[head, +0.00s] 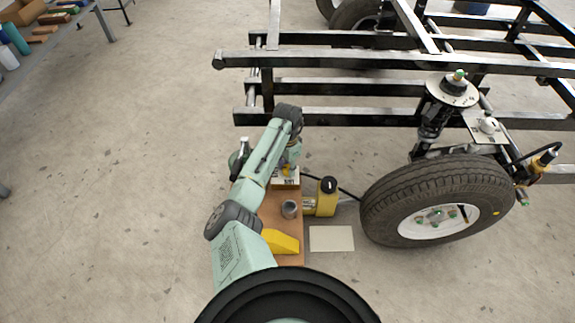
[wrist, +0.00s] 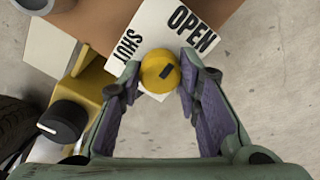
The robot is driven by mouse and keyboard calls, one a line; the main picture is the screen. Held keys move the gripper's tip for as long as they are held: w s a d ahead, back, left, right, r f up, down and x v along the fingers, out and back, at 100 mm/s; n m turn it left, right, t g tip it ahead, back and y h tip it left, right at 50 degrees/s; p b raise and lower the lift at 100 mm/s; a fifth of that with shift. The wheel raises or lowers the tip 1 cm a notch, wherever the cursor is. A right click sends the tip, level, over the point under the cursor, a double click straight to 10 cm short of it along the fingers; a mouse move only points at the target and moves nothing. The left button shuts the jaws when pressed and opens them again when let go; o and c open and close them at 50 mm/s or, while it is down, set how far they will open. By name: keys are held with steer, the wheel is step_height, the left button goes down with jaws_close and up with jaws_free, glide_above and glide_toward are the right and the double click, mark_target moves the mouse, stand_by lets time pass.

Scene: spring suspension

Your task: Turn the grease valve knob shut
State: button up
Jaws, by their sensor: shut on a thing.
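The yellow grease valve knob (wrist: 155,66) sits on a white plate (wrist: 148,28) marked OPEN and SHUT. My gripper (wrist: 160,74) has a finger on each side of the knob and is shut on it. The dark mark on the knob slants to the upper right in the wrist view, on the OPEN side and away from the word SHUT at the left. In the head view the white plate (head: 283,182) shows below my gripper (head: 287,168), at the far end of the brown board. The knob is mostly hidden there.
A yellow body with a black knob (head: 329,184) stands right of the board (head: 268,208); this knob also shows in the wrist view (wrist: 62,122). A grey cup (head: 289,209) and yellow wedge (head: 281,242) sit on the board. The wheel (head: 384,212) and frame (head: 330,118) are close by.

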steer(key=n+p, duration=0.3)
steer(key=p, duration=0.1)
steer(key=shift+s+d+r+n, duration=0.1)
steer(key=shift+r+n, duration=0.1)
steer(key=shift+n, duration=0.2)
steer(key=n+p, duration=0.3)
steer(key=n, duration=0.1)
steer(key=shift+n, duration=0.3)
steer(key=n+p, duration=0.2)
steer(key=n, duration=0.2)
steer(key=shift+f, duration=0.15)
steer(key=shift+n+p, duration=0.45)
steer(key=shift+n, duration=2.05)
steer(key=o, duration=1.1)
steer(key=shift+o, duration=0.2)
